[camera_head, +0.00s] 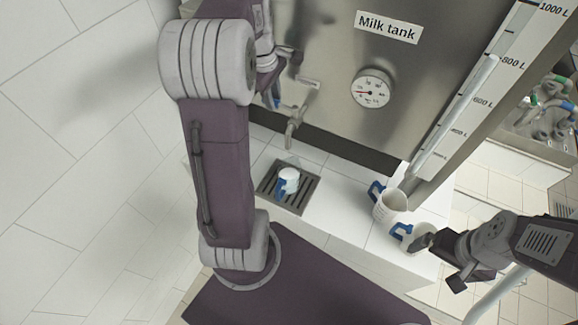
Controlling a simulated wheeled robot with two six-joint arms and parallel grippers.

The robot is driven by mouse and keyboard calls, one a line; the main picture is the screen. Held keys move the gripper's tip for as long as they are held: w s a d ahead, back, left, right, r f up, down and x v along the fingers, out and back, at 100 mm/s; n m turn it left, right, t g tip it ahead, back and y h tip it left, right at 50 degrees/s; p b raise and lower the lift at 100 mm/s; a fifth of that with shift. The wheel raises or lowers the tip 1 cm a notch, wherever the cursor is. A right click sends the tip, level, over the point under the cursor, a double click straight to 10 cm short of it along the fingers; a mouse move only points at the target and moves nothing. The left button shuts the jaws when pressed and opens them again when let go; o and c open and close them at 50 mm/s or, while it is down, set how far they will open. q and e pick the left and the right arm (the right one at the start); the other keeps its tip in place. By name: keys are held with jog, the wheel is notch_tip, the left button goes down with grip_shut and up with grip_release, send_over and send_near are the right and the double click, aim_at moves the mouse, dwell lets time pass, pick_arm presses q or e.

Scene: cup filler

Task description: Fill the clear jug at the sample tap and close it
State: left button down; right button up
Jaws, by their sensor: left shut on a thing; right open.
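The sample tap (299,105) sticks out of the milk tank, with its spout over a drain grate. A small white vessel with a blue handle (289,178) stands on the grate, below the spout. Two pale jugs with blue handles, one behind (392,204) and one in front (416,230), stand on the white counter at right; I cannot tell which jug is the clear one. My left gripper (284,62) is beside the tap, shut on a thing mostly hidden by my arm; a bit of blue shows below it. My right gripper (441,262) is open, close to the front jug; contact is unclear.
The milk tank (334,65) has a round gauge (371,89) and a level scale (480,88). The drain grate (306,199) is set into the counter (335,215). The counter between grate and jugs is clear. Pipes and valves stand at far right.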

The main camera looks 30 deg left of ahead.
pick_arm(q)
jog(key=shift+w+a+r+m, duration=0.1)
jog(key=shift+w+r+m, duration=0.05)
jog(key=shift+m, duration=0.15)
jog(key=c, duration=1.3)
grip_release()
jog(key=shift+o, duration=0.9)
jog(key=shift+w+a+f, duration=0.1)
jog(key=shift+w+f, duration=0.1)
jog(key=shift+w, duration=0.1)
notch_tip(320, 180, up, 9)
jog(key=s, duration=0.1)
jog(key=shift+s, duration=0.4)
